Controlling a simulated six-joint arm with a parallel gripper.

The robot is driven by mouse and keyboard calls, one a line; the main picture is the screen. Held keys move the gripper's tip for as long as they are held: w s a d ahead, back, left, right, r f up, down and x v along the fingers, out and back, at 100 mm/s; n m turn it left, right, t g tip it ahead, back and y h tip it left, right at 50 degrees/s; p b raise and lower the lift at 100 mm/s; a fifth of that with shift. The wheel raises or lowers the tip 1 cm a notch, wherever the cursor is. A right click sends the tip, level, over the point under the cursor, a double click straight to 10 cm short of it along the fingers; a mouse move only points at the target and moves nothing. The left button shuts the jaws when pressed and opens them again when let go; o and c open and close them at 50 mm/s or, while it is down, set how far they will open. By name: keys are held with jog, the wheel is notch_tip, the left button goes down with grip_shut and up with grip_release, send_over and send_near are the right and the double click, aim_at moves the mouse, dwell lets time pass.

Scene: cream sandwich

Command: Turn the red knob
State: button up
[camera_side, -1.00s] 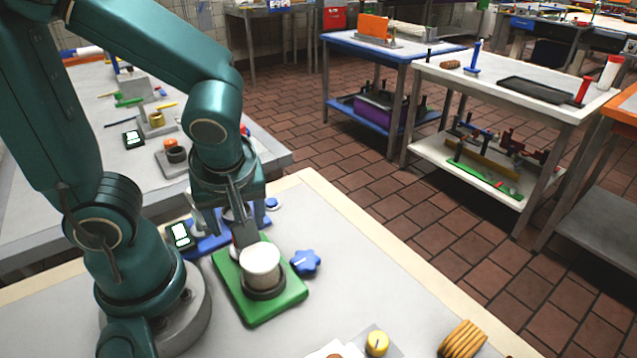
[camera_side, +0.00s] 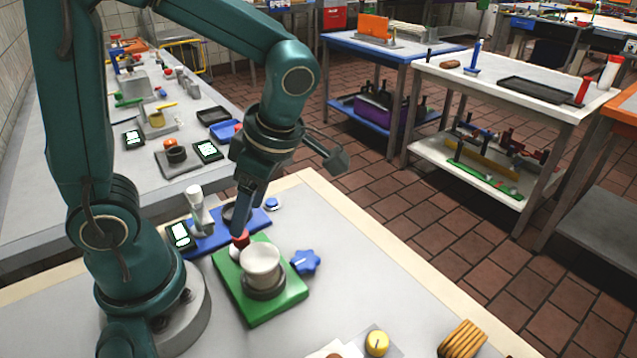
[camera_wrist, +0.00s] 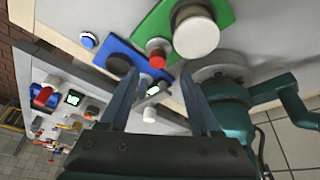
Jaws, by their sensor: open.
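The red knob (camera_side: 240,239) stands on a pale base at the back left corner of the green plate (camera_side: 283,303), just behind the white cup-like cylinder (camera_side: 261,262). In the wrist view the knob (camera_wrist: 157,61) shows as a red cap, slightly beyond and between the fingertips. My gripper (camera_side: 241,228) points down at the knob, its tip appearing just above it in the side view. In the wrist view my gripper (camera_wrist: 159,77) is open, with empty space between its fingers. I cannot tell whether a finger touches the knob.
The blue plate (camera_side: 222,240) with a pale upright part (camera_side: 198,208) lies behind the green one. A blue star-shaped knob (camera_side: 305,262) is to the right.

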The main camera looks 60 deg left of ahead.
aim_at(242, 243)
jog(key=shift+n+g, duration=0.5)
jog(key=shift+w+a+x, duration=0.1)
jog(key=shift+w+x, duration=0.05)
jog(key=shift+x, duration=1.35)
jog(key=shift+w+a+x, duration=0.15)
jog(key=shift+x, duration=1.35)
grip_shut()
